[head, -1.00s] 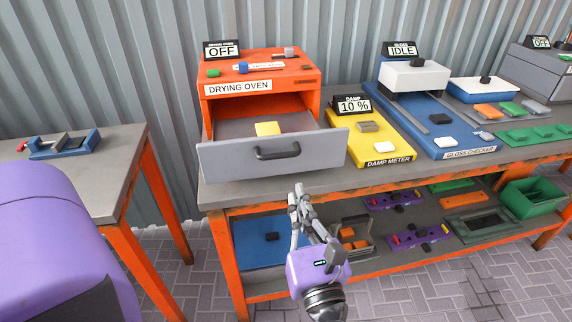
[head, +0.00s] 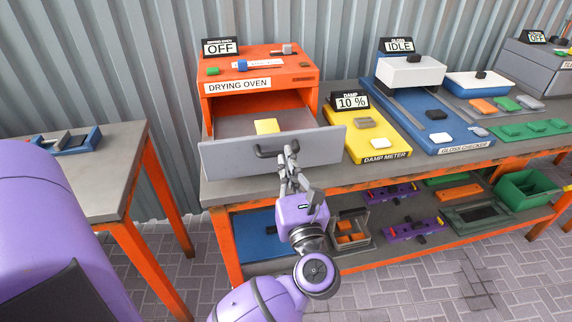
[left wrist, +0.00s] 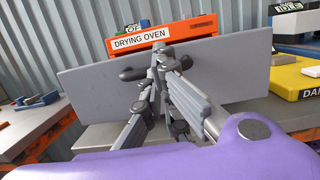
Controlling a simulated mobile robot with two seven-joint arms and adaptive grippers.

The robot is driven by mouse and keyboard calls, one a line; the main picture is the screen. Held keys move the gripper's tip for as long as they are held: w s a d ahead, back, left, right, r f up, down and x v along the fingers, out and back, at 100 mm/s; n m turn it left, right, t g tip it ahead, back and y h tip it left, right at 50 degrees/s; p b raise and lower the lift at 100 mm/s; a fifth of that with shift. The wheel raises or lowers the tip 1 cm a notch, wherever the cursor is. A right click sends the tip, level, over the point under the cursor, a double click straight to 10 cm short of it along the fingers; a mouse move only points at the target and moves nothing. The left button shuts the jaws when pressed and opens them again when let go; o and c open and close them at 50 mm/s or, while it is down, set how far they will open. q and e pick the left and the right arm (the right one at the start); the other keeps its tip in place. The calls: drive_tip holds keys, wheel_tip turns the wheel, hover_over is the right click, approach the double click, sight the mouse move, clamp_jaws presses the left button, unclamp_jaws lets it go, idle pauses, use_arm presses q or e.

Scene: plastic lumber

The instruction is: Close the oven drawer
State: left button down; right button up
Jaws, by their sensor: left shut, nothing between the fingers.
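The orange drying oven (head: 300,78) stands on the workbench, and its display reads OFF. Its grey drawer (head: 225,156) is pulled out, with a yellow block (head: 267,126) lying inside. A dark handle (head: 266,153) is on the drawer front. My left gripper (head: 289,150) is shut and empty, its fingertips at the right end of the handle. In the left wrist view the shut fingertips (left wrist: 159,48) overlap the drawer front (left wrist: 225,70) and hide part of the handle; I cannot tell whether they touch. My right gripper is not in view.
The yellow damp meter (head: 378,158) stands close to the right of the drawer, with the blue gloss checker (head: 440,140) beyond it. A lower shelf holds a green bin (head: 527,188) and several parts. A second table (head: 100,185) stands at the left.

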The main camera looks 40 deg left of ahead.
sight(269, 123)
use_arm(q)
drive_tip(key=f+x, duration=0.1)
drive_tip(key=x, duration=0.6)
drive_tip(key=f+b+x, duration=0.1)
drive_tip(key=x, duration=0.6)
drive_tip(key=f+x, duration=0.1)
drive_tip(key=x, duration=0.6)
drive_tip(key=shift+w+a+f+b, duration=0.25)
drive_tip(key=shift+w+f+b, duration=0.05)
drive_tip(key=shift+w+f, duration=0.15)
drive_tip(key=shift+w+a, duration=0.35)
drive_tip(key=shift+a, duration=0.1)
drive_tip(key=shift+a+r, duration=0.1)
drive_tip(key=shift+r, duration=0.1)
drive_tip(key=shift+w, duration=0.1)
